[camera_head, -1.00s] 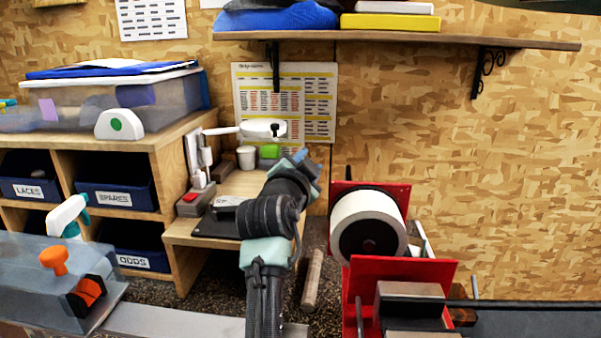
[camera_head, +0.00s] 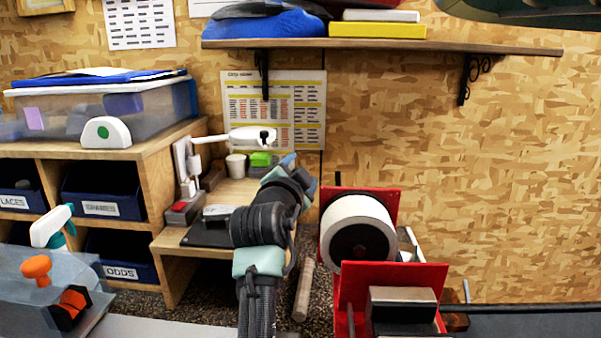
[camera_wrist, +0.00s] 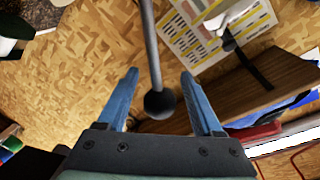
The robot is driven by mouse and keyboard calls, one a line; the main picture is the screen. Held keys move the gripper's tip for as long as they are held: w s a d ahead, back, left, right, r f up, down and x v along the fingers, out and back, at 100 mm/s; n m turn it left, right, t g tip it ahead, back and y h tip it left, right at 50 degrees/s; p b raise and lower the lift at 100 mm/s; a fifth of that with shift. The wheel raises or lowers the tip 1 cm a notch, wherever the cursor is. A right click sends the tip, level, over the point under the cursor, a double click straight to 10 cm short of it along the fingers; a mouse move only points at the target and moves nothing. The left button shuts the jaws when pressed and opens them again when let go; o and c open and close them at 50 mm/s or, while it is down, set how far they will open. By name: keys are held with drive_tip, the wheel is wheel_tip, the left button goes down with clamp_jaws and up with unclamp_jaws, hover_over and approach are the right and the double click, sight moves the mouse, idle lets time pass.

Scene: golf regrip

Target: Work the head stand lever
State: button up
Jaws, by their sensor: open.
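In the wrist view a thin grey lever rod (camera_wrist: 151,45) comes down from the top edge and ends in a black ball knob (camera_wrist: 160,103). My gripper (camera_wrist: 158,74) is open, with one blue finger on each side of the rod and the knob lying between the fingers. Neither finger visibly touches it. In the head view my gripper (camera_head: 299,171) is at the far end of my arm, over the low wooden bench, seen from behind. The lever cannot be made out there; my arm may hide it.
Right of my arm stands a red machine (camera_head: 391,285) with a white drum (camera_head: 357,212). A white lamp (camera_head: 248,138) reaches over the bench at left. A wall shelf (camera_head: 380,44) runs above. An orange knob (camera_head: 36,267) stands on a grey unit at lower left.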

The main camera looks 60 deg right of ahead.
drive_tip(key=shift+a, duration=0.1)
drive_tip(key=b+v, duration=0.2)
drive_tip(key=v, duration=1)
drive_tip(key=shift+s+a+b, duration=0.2)
drive_tip(key=shift+a+b, duration=0.15)
